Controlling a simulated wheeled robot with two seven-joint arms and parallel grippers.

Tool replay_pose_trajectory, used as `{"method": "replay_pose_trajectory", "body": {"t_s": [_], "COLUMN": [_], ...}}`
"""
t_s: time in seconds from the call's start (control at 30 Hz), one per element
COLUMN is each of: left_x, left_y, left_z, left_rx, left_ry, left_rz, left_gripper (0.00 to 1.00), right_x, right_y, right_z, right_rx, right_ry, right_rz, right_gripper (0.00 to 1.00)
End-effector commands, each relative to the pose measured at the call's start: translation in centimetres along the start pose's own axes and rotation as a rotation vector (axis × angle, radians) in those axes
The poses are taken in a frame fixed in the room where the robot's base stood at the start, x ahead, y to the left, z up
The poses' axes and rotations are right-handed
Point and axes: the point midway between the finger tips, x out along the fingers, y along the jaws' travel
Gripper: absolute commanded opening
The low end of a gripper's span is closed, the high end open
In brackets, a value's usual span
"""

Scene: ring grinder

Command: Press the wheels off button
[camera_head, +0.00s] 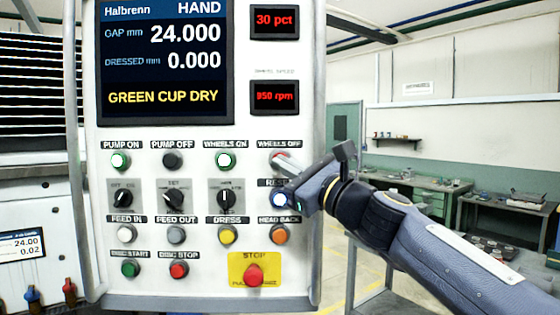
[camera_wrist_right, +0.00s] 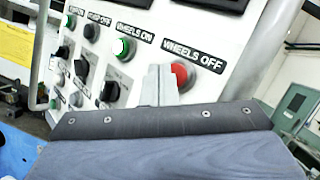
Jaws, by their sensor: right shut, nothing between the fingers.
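The wheels off button is red and shows in the right wrist view (camera_wrist_right: 180,74), left of and below its "WHEELS OFF" label (camera_wrist_right: 193,56). In the head view my right gripper (camera_head: 284,166) covers most of that button, just under the same label. The gripper is shut and empty. Its narrow fingertips (camera_wrist_right: 160,84) show in the right wrist view just left of the red button and partly overlap its edge. I cannot tell whether they touch it. My left gripper is in neither view.
The wheels on button (camera_head: 226,160) glows green to the left. The red stop knob (camera_head: 254,275) is on a yellow plate lower down. Open room with benches (camera_head: 430,190) lies to the right.

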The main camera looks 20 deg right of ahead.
Motion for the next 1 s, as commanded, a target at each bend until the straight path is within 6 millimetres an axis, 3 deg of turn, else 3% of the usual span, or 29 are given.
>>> {"method": "replay_pose_trajectory", "body": {"t_s": [1.0], "left_x": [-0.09], "left_y": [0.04], "left_z": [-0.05], "left_rx": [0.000], "left_ry": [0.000], "left_rz": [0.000], "left_gripper": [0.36], "right_x": [0.73], "right_y": [-0.56], "right_z": [-0.54], "right_rx": [0.000], "right_ry": [0.001], "right_rz": [0.000], "right_gripper": [0.00]}}
